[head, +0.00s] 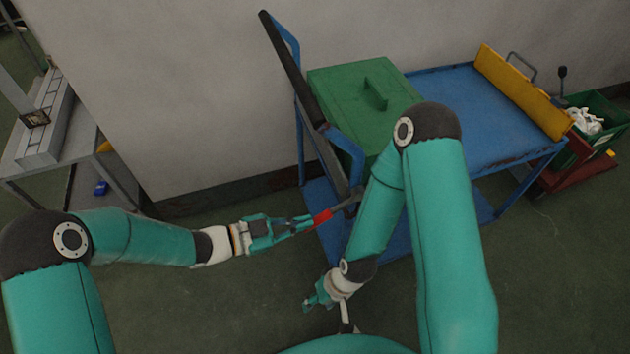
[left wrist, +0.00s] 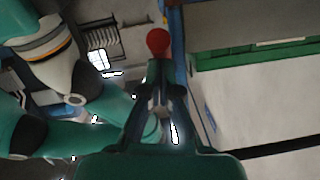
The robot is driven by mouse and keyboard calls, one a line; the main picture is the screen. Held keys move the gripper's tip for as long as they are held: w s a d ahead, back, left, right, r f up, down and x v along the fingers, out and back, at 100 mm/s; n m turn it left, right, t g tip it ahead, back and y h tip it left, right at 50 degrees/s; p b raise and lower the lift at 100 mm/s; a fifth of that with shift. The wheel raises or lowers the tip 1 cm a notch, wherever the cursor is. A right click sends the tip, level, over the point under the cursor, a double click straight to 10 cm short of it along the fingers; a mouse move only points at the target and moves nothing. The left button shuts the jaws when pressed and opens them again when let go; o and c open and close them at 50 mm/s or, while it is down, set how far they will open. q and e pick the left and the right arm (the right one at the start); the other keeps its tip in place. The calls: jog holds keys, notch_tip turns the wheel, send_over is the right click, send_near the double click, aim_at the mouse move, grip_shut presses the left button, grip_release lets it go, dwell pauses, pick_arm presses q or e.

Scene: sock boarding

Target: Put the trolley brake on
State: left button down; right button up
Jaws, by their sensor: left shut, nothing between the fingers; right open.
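The blue trolley (head: 455,92) stands against the wall, with a push handle (head: 290,68) at its left end. A lever with a red tip (head: 322,216) sticks out to the left from low on that end; I take it as the brake lever. My left gripper (head: 309,222) is shut and empty, its fingertips close to the red tip. In the left wrist view a red knob (left wrist: 158,41) shows just beyond the fingertips (left wrist: 160,68); I cannot tell whether they touch. My right gripper (head: 312,300) is open and low over the floor, apart from the lever.
A green lidded box (head: 345,88) sits on the trolley's left part, and a yellow board (head: 515,90) stands at its right end. A green crate (head: 605,112) with white items is at far right. A grey bench (head: 45,125) stands at left. The floor between is clear.

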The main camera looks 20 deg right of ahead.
pick_arm(q)
jog(key=shift+s+d+f, duration=0.15)
jog(key=shift+s+f, duration=0.15)
jog(key=shift+f, duration=0.2)
notch_tip(320, 180, up, 4)
jog(key=a+p, duration=0.2)
jog(key=p, duration=0.1)
jog(key=a+f, duration=0.2)
jog(key=a, duration=0.8)
jog(key=shift+w+f+b, duration=0.2)
jog(key=shift+f+b, duration=0.1)
jog(key=shift+b, duration=0.15)
